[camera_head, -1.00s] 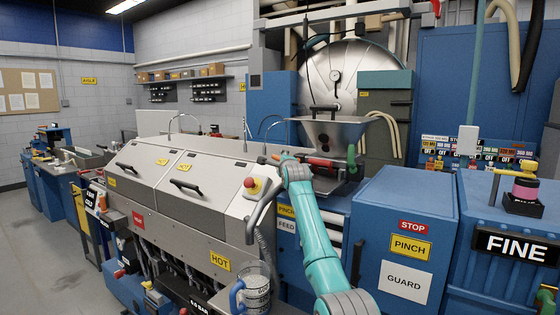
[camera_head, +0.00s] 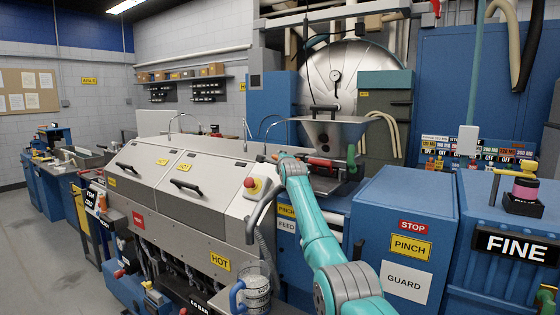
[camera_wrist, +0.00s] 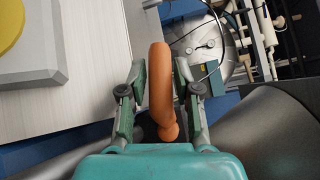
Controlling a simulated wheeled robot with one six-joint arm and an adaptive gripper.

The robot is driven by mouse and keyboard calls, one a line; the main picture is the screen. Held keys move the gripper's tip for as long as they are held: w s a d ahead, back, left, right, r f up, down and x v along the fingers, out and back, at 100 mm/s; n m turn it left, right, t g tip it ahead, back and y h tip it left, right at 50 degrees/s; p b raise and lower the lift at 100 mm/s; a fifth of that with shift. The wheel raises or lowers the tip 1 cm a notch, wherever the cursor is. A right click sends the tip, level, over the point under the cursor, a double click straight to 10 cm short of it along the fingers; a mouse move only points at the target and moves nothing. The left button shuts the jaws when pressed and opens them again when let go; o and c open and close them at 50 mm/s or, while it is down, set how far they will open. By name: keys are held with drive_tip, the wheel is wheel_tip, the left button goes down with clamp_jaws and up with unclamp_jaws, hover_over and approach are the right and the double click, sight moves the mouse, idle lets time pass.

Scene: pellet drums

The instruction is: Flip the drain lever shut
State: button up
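An orange, curved lever-like bar (camera_wrist: 160,85) stands between the two fingers of my gripper (camera_wrist: 160,72) in the wrist view. The fingers are apart, one on each side of the bar, with a narrow gap showing on both sides. In the head view my gripper (camera_head: 283,160) is at the right end of the grey machine top, below and left of the steel hopper (camera_head: 328,132). A bit of orange (camera_head: 275,157) shows beside it there.
A red stop button on a yellow base (camera_head: 254,185) sits just left of my arm. A red-handled part (camera_head: 322,163) lies right of my gripper under the hopper. A clear jug with a blue handle (camera_head: 254,290) stands below. A blue guard cabinet (camera_head: 405,205) is at right.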

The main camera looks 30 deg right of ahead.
clamp_jaws()
drive_tip(key=shift+s+r+m+t, duration=0.1)
drive_tip(key=shift+r+m+t, duration=0.25)
drive_tip(key=shift+m+t, duration=0.2)
drive_tip(key=o, duration=0.6)
unclamp_jaws()
drive_tip(key=shift+v, duration=6)
drive_tip(key=shift+a+h, duration=0.2)
drive_tip(key=shift+h, duration=0.1)
